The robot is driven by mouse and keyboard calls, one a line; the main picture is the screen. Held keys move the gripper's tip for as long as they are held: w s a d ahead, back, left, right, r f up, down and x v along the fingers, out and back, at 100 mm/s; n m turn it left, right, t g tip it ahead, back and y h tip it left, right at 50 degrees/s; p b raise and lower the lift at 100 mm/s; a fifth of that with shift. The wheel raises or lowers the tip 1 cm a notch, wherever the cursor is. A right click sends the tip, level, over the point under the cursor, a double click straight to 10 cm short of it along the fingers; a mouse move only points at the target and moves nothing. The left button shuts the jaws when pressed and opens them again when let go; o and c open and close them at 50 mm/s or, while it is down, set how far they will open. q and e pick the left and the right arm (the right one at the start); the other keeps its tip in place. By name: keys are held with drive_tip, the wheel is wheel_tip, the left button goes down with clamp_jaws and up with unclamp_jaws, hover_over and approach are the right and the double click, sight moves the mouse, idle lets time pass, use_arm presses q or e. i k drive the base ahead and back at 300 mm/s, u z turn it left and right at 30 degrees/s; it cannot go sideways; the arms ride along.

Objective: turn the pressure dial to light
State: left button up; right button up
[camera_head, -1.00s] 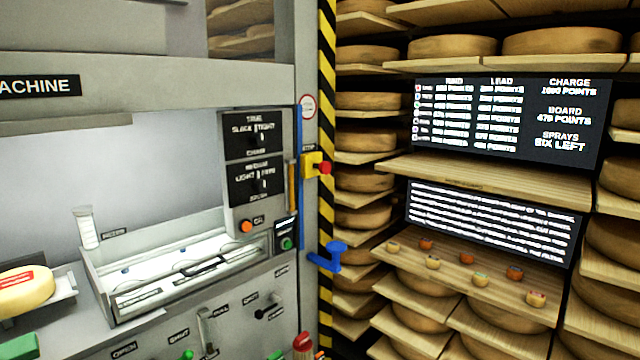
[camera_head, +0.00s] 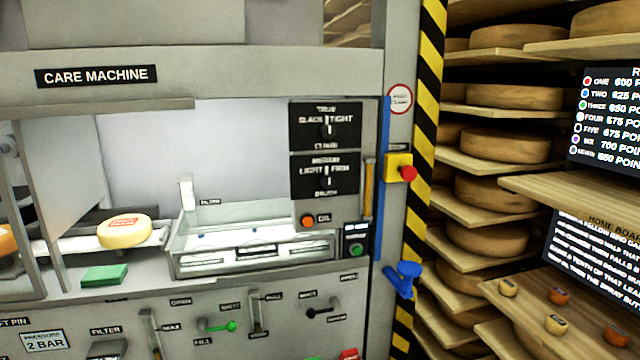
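The dial with LIGHT and FIRM labels (camera_head: 328,175) is on the lower black panel at the right of the care machine's opening. LIGHT is printed on its left and FIRM on its right. Its pale pointer looks roughly upright, between the two words, towards a blurred word at the top. Above it is a similar dial marked SLACK and TIGHT (camera_head: 327,126), with its pointer also near upright. Neither of my grippers shows in the head view, and nothing touches the dials.
Below the panels are an orange button (camera_head: 307,221) and a green button (camera_head: 356,247). A red knob on a yellow box (camera_head: 408,173) and a blue handle (camera_head: 405,280) stick out on the right. A cheese wheel (camera_head: 124,232) lies at left. Shelves of cheese (camera_head: 500,145) stand at right.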

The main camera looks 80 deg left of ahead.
sight(328, 182)
drive_tip(key=u, duration=0.9)
drive_tip(key=i, duration=1)
drive_tip(key=u, duration=0.95)
